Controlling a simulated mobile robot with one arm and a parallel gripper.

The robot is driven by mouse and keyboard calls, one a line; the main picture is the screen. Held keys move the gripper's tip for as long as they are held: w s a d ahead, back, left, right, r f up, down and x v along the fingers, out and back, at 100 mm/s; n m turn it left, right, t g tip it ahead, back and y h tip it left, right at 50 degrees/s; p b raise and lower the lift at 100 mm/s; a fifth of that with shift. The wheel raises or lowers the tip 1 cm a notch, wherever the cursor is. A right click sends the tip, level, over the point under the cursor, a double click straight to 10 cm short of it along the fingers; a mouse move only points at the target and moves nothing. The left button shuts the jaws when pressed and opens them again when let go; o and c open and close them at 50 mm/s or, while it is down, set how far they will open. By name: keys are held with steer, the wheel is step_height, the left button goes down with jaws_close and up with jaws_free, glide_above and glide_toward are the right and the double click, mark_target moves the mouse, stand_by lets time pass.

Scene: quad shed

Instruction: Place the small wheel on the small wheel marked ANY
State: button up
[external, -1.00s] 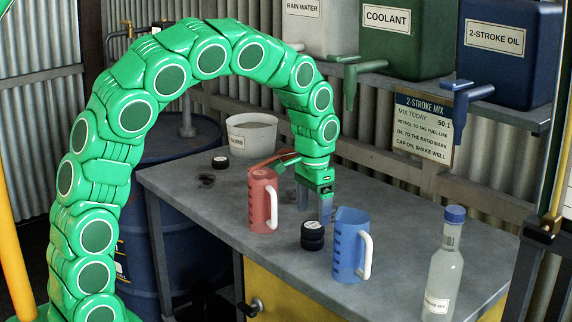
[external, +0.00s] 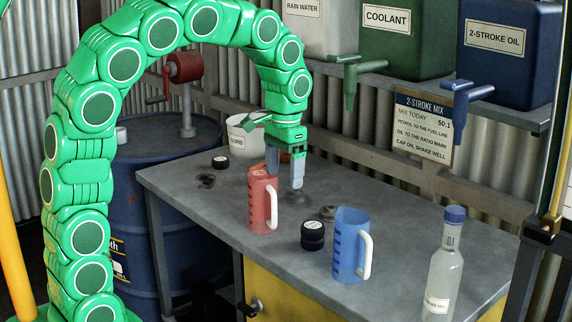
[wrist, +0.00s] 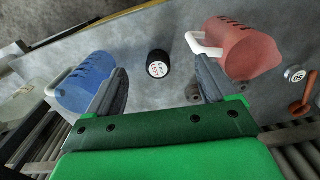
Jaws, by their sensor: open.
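Two small black wheels (external: 312,237) appear stacked one on the other on the bench, between the red and blue jugs. The top one has a pale label, and the wrist view shows that labelled face (wrist: 157,69); I cannot read it surely. Another small black wheel (external: 220,162) lies alone at the back left of the bench, and a labelled disc at the right of the wrist view (wrist: 294,74) may be it. My gripper (external: 285,175) is open and empty, pointing down above the bench behind the red jug, apart from the stack.
A red jug (external: 261,203) and a blue jug (external: 349,247) flank the stack. A clear bottle (external: 442,270) stands at the front right. A white bucket (external: 238,136) stands at the back. Labelled tanks with taps hang over the rear edge. Bare bench (external: 400,235) lies right of the blue jug.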

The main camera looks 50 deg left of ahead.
steer(key=s+a+f+g, duration=0.1)
steer(key=s+a, duration=0.1)
steer(key=s, duration=3.1)
steer(key=shift+a+f+n+g, duration=0.2)
steer(key=shift+f+n+g, duration=0.1)
steer(key=shift+f+n, duration=0.1)
